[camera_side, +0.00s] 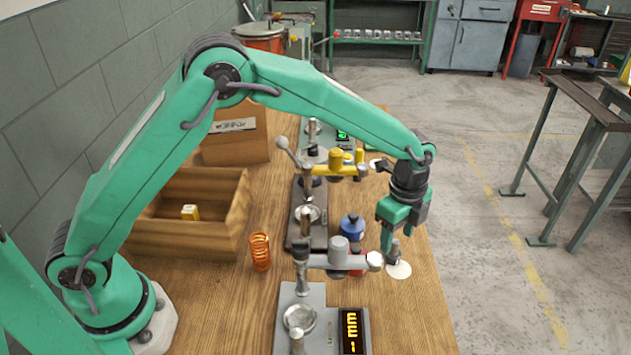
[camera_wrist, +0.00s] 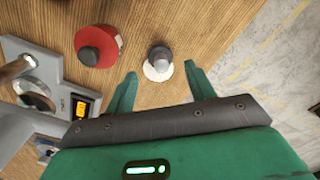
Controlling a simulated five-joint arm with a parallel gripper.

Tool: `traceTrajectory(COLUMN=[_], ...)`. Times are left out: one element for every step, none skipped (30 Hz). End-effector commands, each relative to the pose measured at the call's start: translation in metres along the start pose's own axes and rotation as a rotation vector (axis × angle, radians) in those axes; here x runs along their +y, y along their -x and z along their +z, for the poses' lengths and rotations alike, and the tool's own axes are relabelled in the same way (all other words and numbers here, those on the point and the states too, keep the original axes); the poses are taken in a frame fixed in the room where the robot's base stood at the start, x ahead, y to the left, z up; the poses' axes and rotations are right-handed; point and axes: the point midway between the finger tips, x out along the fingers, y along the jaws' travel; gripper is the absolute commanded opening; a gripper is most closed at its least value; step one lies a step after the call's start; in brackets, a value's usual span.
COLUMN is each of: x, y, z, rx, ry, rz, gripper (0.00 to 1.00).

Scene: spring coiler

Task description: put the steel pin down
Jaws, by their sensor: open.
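The steel pin (camera_side: 396,249) is a short grey cylinder, seemingly upright on a round white disc (camera_side: 400,270) near the table's right edge. In the wrist view the pin (camera_wrist: 160,56) is seen from above, and the white disc (camera_wrist: 156,72) shows around its foot. My gripper (camera_side: 391,244) hangs over the disc, close to the pin. In the wrist view my gripper (camera_wrist: 160,72) has its two green fingers spread apart, with the pin ahead of the gap and wood visible on both sides of it. The side view does not show clearly how the fingers and pin overlap.
A grey machine with a lit display (camera_side: 352,332) and lever arm (camera_side: 325,260) stands left of the pin. A red dark-topped object (camera_wrist: 98,46) and a blue one (camera_side: 352,227) are close by. An orange spring (camera_side: 260,252) and wooden box (camera_side: 190,238) lie farther left.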

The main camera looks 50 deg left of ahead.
Motion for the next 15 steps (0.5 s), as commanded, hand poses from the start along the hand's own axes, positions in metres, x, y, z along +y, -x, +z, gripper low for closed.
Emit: traceTrajectory(x=[-0.001, 0.000, 0.000, -0.001, -0.001, -0.001, -0.001, 0.000, 0.000, 0.000, 0.000, 0.000, 0.000, 0.000, 0.000], y=[0.010, 0.015, 0.021, 0.027, 0.032, 0.038, 0.042, 0.047, 0.052, 0.056, 0.059, 0.063, 0.065, 0.068, 0.070], z=[0.000, 0.000, 0.000, 0.000, 0.000, 0.000, 0.000, 0.000, 0.000, 0.000, 0.000, 0.000, 0.000, 0.000, 0.000], rx=[0.001, 0.001, 0.001, 0.001, 0.001, 0.001, 0.001, 0.001, 0.001, 0.001, 0.001, 0.000, 0.001, 0.001, 0.000], ry=[0.000, 0.000, 0.000, 0.000, 0.000, 0.000, 0.000, 0.000, 0.000, 0.000, 0.000, 0.000, 0.000, 0.000, 0.000], rz=[-0.004, -0.004, -0.003, -0.004, -0.004, -0.003, -0.003, -0.003, -0.003, -0.003, -0.002, -0.001, -0.002, -0.002, -0.001], gripper=[0.54, 0.54, 0.54, 0.54, 0.54, 0.54, 0.54, 0.54, 0.54, 0.54, 0.54, 0.54, 0.54, 0.54, 0.54])
